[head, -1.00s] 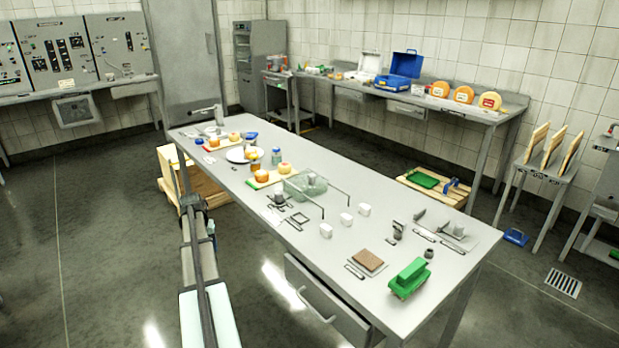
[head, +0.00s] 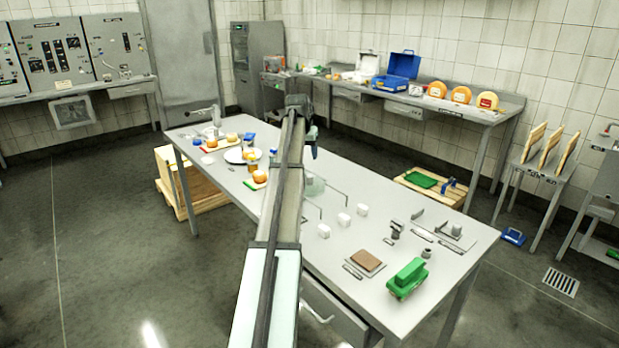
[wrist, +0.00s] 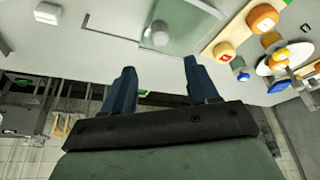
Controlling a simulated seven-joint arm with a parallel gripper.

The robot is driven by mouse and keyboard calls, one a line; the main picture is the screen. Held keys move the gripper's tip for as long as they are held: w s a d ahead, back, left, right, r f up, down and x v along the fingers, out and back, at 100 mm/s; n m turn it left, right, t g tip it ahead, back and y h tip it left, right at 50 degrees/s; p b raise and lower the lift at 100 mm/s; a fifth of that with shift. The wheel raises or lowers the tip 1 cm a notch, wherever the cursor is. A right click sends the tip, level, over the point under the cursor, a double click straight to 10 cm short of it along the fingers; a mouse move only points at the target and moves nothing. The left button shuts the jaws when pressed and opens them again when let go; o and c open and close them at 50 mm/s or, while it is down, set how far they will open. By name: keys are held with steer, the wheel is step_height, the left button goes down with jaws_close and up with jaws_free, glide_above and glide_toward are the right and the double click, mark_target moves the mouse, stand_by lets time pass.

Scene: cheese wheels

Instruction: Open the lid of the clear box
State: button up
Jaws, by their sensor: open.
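The clear box (head: 315,187) stands on the long steel table. In the head view my arm crosses in front of it and hides its left part. In the wrist view the box shows as a greenish see-through shape (wrist: 192,20) at the top, with a pale round thing in or under it. My gripper (wrist: 160,68) is open and empty, its two dark blue fingers apart. In the wrist view its fingertips lie below the box's near edge in the picture, apart from it. I cannot make out the lid's edge or handle.
A wooden board (wrist: 235,28) with round cheeses lies beside the box. Several white blocks (head: 343,219), a brown block (head: 366,258) and a green object (head: 408,278) lie on the table's near side. A plate (head: 236,155) stands farther back.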

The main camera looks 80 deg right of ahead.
mark_target(309, 175)
steer(key=x, duration=1.3)
steer(key=shift+f, duration=0.35)
jaws_close()
